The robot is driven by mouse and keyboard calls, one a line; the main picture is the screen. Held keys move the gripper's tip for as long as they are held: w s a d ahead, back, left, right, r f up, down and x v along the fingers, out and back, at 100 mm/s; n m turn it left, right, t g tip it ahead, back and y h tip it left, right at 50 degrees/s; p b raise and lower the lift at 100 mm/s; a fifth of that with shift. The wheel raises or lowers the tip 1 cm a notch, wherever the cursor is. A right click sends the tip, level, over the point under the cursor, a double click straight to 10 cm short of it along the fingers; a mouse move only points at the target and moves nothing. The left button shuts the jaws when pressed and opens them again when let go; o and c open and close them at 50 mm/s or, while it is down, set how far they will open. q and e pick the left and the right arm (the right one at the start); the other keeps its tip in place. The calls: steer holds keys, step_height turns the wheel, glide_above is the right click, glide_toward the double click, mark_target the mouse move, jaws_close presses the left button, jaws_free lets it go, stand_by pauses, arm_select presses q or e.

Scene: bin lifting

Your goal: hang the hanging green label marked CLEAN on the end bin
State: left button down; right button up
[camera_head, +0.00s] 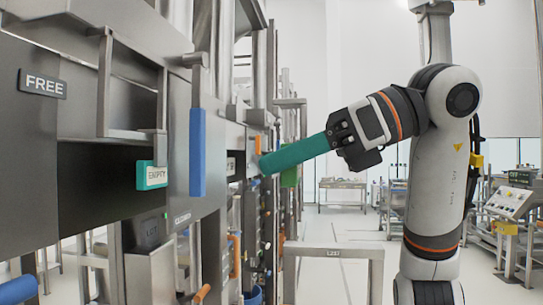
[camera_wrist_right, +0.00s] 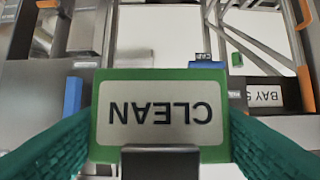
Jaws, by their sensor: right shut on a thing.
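The green label marked CLEAN (camera_wrist_right: 160,118) is between the teal fingers of my right gripper (camera_head: 268,163). The wrist view shows its pale face close up, with the lettering upside down. In the head view a green piece (camera_head: 289,177), seemingly this label, shows just below the teal fingers. My right gripper is shut on the label and reaches left toward the steel rack. I cannot tell which bin is the end bin, nor whether the label touches anything. My left gripper is not in view.
Steel bins fill the left, with a FREE plate (camera_head: 42,83), a teal EMPTY label (camera_head: 152,175) and a blue handle (camera_head: 197,152). A BAY plate (camera_wrist_right: 265,96) shows in the wrist view. A low steel frame (camera_head: 330,252) stands below my right arm. Floor lies open beyond.

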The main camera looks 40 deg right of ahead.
steer(key=shift+s+d, duration=0.25)
steer(key=shift+s, duration=0.1)
steer(key=shift+w, duration=0.1)
steer(key=s+d+p, duration=0.1)
steer(key=s+d, duration=0.6)
steer(key=s, duration=0.2)
steer(key=shift+s+d, duration=0.2)
steer(key=shift+s, duration=0.1)
stand_by(0.7)
steer(key=w+a+f+n+g+y, duration=0.2)
steer(key=w+a+f, duration=0.4)
steer(key=w+f, duration=0.5)
steer(key=w+a+f+n+g+y, duration=0.1)
steer(key=w+a+f+n, duration=0.1)
steer(key=w+a+f, duration=0.65)
steer(key=a+f, duration=0.2)
steer(key=f, duration=1.3)
steer(key=a+f+b, duration=0.1)
steer(key=f, duration=1.5)
steer(key=shift+s+a+f+m+b, duration=0.15)
steer(key=shift+s+a+m+b, duration=0.2)
steer(key=shift+s+m, duration=0.1)
